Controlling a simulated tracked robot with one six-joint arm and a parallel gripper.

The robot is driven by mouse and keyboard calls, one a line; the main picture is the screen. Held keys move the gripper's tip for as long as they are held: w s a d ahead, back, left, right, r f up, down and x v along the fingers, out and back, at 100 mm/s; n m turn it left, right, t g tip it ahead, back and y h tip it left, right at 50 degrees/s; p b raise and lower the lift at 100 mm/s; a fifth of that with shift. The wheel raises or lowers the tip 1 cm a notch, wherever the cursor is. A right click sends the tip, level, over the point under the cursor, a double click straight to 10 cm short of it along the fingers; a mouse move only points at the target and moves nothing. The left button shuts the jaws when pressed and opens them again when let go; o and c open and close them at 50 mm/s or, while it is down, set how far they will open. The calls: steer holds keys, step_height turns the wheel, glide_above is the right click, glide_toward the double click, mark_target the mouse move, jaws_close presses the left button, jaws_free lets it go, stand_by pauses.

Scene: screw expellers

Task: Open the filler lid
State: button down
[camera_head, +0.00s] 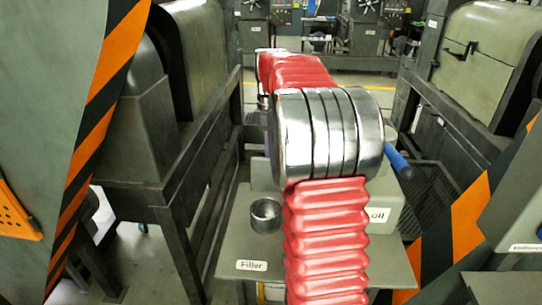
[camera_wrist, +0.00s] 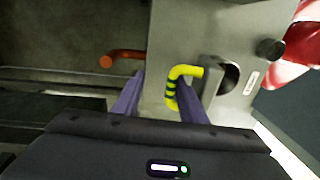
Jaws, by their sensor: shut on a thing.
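In the wrist view my gripper (camera_wrist: 162,78) has its two purple fingers around a yellow handle with black stripes (camera_wrist: 182,72), and it is shut on this handle. The handle stands on a grey panel (camera_wrist: 185,30), beside a dark opening (camera_wrist: 229,76). In the head view a short round metal cup (camera_head: 265,212) stands on a grey shelf (camera_head: 228,262), behind a white label reading "Filler" (camera_head: 251,266). I cannot tell whether the handle belongs to the filler lid. My arm hides the gripper and the handle in the head view.
A box labelled "oil" (camera_head: 385,214) stands right of my arm. A blue handle (camera_head: 399,164) sticks out above it. Grey machines on dark frames stand left (camera_head: 205,60) and right (camera_head: 490,55). The wrist view shows an orange-red bar (camera_wrist: 122,56) and a black knob (camera_wrist: 270,49).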

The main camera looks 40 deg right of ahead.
steer(key=shift+w+d, duration=0.3)
steer(key=shift+d, duration=0.1)
steer(key=c, duration=1.7)
jaws_free()
steer(key=shift+w, duration=0.1)
steer(key=shift+c, duration=0.2)
steer(key=shift+r, duration=0.1)
steer(key=shift+r, duration=0.1)
steer(key=shift+w+r+t, duration=0.1)
steer(key=shift+r+t, duration=0.2)
steer(key=shift+r, duration=0.35)
steer(key=r, duration=1.2)
steer(key=shift+w+d, duration=0.2)
steer(key=shift+c, duration=0.4)
